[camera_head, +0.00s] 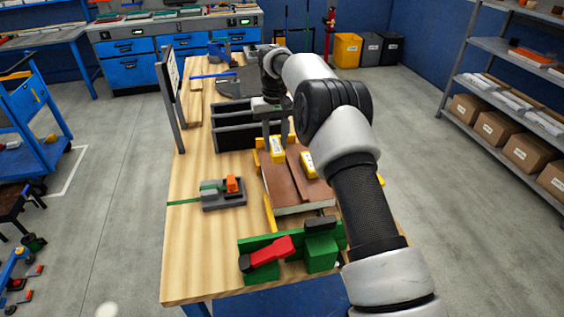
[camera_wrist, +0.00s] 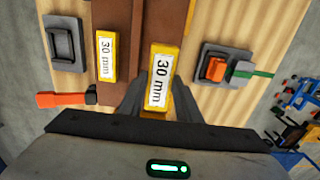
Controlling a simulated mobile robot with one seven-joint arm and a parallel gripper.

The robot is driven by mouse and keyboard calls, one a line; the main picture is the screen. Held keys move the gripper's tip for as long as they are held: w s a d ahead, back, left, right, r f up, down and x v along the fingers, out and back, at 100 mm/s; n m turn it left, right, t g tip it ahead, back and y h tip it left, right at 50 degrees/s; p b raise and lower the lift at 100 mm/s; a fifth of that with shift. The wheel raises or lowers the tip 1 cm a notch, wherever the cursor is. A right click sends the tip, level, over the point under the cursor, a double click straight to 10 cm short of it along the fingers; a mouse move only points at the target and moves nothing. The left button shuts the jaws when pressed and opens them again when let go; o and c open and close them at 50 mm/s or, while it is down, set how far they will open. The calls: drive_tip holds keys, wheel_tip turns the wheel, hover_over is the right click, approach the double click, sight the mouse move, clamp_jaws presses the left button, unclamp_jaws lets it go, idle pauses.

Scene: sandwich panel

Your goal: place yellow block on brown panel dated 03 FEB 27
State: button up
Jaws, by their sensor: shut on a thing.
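My gripper (camera_head: 272,126) is shut on a yellow block (camera_head: 277,149); in the wrist view this block (camera_wrist: 160,76) reads "30 mm" and sits between the dark fingers (camera_wrist: 157,104). It is over the far end of the left brown panel (camera_head: 282,187); I cannot tell whether it touches it. A second yellow block (camera_head: 307,163), also marked "30 mm" in the wrist view (camera_wrist: 107,57), lies on the right brown panel (camera_head: 318,192). In the wrist view, brown panel (camera_wrist: 174,25) also shows beyond the held block. No date is legible on either panel.
A grey fixture with an orange part (camera_head: 232,184) stands left of the panels. A green clamp with a red handle (camera_head: 270,252) is at the near edge. Dark upright dividers (camera_head: 235,136) stand behind. Bare wood (camera_head: 190,240) is free at the left.

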wheel_tip(320, 180, down, 8)
drive_tip(key=shift+s+f, duration=0.1)
drive_tip(key=shift+f, duration=0.1)
idle(0.3)
drive_tip(key=o, duration=0.7)
drive_tip(key=shift+f, duration=0.2)
drive_tip(key=shift+c, duration=0.2)
drive_tip(key=o, duration=0.5)
drive_tip(key=shift+c, duration=0.2)
drive_tip(key=shift+r, duration=0.15)
